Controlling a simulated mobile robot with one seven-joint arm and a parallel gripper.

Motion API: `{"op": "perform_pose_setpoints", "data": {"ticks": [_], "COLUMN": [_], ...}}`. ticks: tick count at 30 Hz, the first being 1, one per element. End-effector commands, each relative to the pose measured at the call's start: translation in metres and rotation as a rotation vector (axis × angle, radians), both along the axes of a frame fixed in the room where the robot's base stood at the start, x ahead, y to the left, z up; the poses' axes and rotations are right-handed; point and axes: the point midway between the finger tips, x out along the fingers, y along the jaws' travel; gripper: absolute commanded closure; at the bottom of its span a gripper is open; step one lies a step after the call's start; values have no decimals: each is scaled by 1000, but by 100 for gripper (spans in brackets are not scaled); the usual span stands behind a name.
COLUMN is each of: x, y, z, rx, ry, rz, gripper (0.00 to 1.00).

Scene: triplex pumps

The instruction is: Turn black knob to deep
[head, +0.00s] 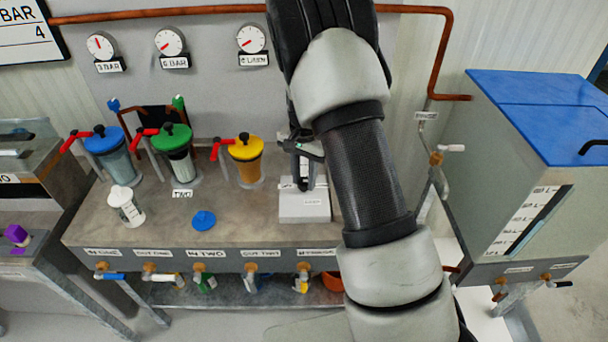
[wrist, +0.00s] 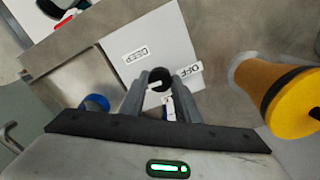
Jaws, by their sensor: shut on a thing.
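The black knob (wrist: 159,75) sits on a light grey box between my fingertips in the wrist view. My gripper (wrist: 161,88) is shut on it, with one finger on each side. A "DEEP" label (wrist: 135,54) lies to the left of the knob and an "OFF" label (wrist: 188,71) to its right. A small white mark shows by the knob, but I cannot tell for sure which way it points. In the head view the light grey box (head: 304,208) stands on the bench below my gripper (head: 302,178); the knob is hard to make out there.
A yellow-lidded canister (head: 246,160) stands close to the left of my gripper. Green-lidded (head: 178,150) and blue-lidded (head: 112,155) canisters stand farther left. A blue lid (head: 204,221) and white cup (head: 126,207) are on the bench. A large blue-topped tank (head: 535,160) stands right.

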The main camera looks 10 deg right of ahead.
Motion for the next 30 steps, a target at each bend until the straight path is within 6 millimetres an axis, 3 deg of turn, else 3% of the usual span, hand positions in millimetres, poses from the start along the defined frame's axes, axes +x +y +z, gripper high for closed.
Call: {"op": "perform_pose_setpoints", "data": {"ticks": [30], "x": [0], "y": [0], "z": [2], "rx": [0], "ry": [0], "rz": [-918], "gripper": [93]}}
